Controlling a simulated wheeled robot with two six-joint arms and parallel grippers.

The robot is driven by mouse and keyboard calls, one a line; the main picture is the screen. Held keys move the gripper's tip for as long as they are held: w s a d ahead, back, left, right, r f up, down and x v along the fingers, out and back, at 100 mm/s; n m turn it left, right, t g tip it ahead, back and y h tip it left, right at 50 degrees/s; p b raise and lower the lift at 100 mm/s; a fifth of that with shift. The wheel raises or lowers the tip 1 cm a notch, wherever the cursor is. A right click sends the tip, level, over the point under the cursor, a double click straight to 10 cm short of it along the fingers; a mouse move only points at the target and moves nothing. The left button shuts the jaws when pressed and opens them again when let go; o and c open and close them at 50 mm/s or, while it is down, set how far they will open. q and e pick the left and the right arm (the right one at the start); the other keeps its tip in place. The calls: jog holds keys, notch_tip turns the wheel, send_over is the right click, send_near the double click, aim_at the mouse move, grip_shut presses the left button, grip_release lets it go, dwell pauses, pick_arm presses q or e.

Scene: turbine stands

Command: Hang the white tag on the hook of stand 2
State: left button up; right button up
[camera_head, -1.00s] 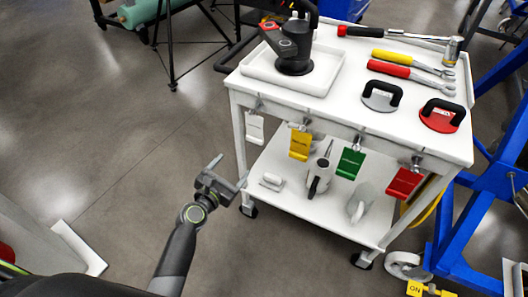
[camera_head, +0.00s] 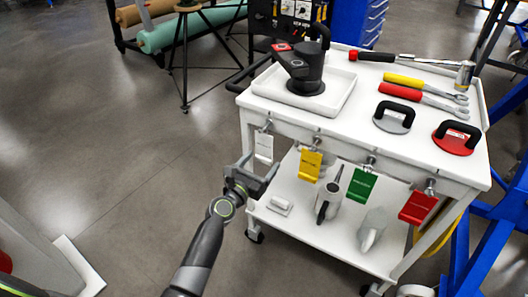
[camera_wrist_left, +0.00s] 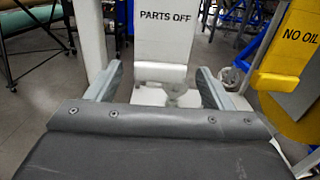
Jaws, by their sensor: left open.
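The white tag (camera_head: 263,148) hangs from a peg at the left end of the cart's front edge. In the left wrist view the white tag (camera_wrist_left: 165,45) reads "PARTS OFF" and fills the upper middle. My left gripper (camera_head: 257,173) is open and empty, just below and in front of the tag. In the wrist view its two fingertips (camera_wrist_left: 158,77) stand either side of the tag's lower lip, with no clear contact. The tag's top and peg are out of the wrist view. I cannot make out a stand marked 2. My right gripper is not in view.
Yellow (camera_head: 311,165), green (camera_head: 362,186) and red (camera_head: 417,207) tags hang further right on the white cart (camera_head: 400,150). The yellow "NO OIL" tag (camera_wrist_left: 290,45) is close on the right in the wrist view. The floor (camera_head: 120,130) left of the cart is clear.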

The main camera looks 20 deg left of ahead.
pick_arm(q)
jog(key=shift+w+d, duration=0.2)
jog(key=shift+w, duration=0.45)
dwell(0.4)
jog(key=shift+s, duration=0.1)
jog(key=c, duration=1.4)
